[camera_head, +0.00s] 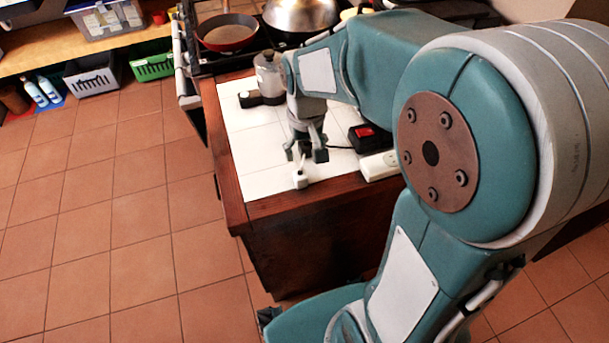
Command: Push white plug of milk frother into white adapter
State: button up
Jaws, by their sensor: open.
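My gripper (306,154) points down over the white tiled counter near its front edge, with its fingers apart. A small white piece that looks like the plug (299,181) stands on the tiles just in front of and below the fingers. I cannot tell whether the fingers touch it. A white block with sockets, apparently the adapter (378,165), lies to the right at the counter's edge, partly behind my arm. The plug is apart from it.
A black box with a red switch (366,134) lies behind the adapter, with a dark cable running left. A black-handled item (250,99) is beside the jar. The stove holds a red pan (228,36) and a metal lid (300,14). Left counter tiles (258,150) are clear.

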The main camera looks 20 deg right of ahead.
aim_at(299, 173)
jog(key=a+f, duration=0.1)
jog(key=f, duration=0.1)
jog(key=a+f, duration=0.1)
jog(key=shift+a+f, duration=0.2)
jog(key=shift+f, duration=0.15)
jog(key=shift+d+f, duration=0.1)
jog(key=shift+d, duration=0.85)
jog(key=shift+w+f, duration=0.1)
jog(key=shift+f, duration=0.2)
jog(key=f, duration=0.1)
jog(key=a+f, duration=0.1)
jog(key=f, duration=0.2)
jog(key=shift+w+a+f, duration=0.15)
jog(key=shift+w+f, duration=0.1)
jog(key=shift+f, duration=0.05)
jog(key=shift+d, duration=0.45)
jog(key=c, duration=0.9)
jog(key=shift+a, duration=0.15)
grip_shut()
jog(key=shift+a, duration=0.15)
